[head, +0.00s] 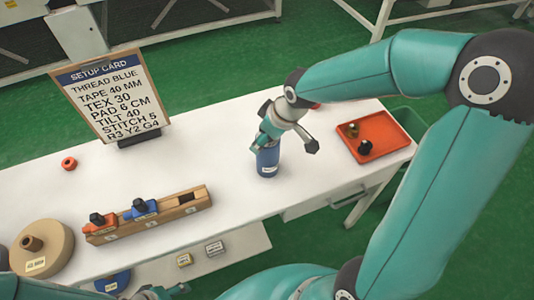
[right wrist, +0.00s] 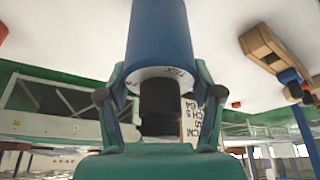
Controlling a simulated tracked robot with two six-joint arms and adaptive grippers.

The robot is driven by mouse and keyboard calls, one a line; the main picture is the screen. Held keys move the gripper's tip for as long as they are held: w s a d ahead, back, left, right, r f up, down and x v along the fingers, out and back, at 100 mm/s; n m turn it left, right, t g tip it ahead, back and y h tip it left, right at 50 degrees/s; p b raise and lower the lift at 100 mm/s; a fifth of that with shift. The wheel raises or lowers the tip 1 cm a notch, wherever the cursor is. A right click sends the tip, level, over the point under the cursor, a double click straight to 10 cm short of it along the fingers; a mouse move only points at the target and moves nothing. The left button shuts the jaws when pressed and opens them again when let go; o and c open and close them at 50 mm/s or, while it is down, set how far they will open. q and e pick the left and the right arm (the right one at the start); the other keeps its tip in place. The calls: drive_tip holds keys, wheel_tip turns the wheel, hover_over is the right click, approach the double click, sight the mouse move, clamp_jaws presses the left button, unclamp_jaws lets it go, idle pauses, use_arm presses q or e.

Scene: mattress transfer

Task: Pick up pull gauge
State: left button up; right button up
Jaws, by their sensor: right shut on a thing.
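A blue cylinder (head: 267,161) with a pale label stands upright at the middle of the white table; I take it to be the pull gauge. My right gripper (head: 270,136) is at its top and shut on it. In the right wrist view the blue cylinder (right wrist: 158,35) lies between the two teal fingers, with a white marked end and a black knob. I cannot tell whether its base touches the table. My left gripper (head: 165,291) shows only partly at the bottom edge, and its jaws are unclear.
A wooden block rack (head: 180,209), a tan spool (head: 61,262), a red ring (head: 69,163) and a setup card (head: 112,95) are at left. The table behind the cylinder is clear.

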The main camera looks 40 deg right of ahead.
drive_tip(key=c, duration=0.5)
clamp_jaws()
drive_tip(key=shift+r, duration=0.2)
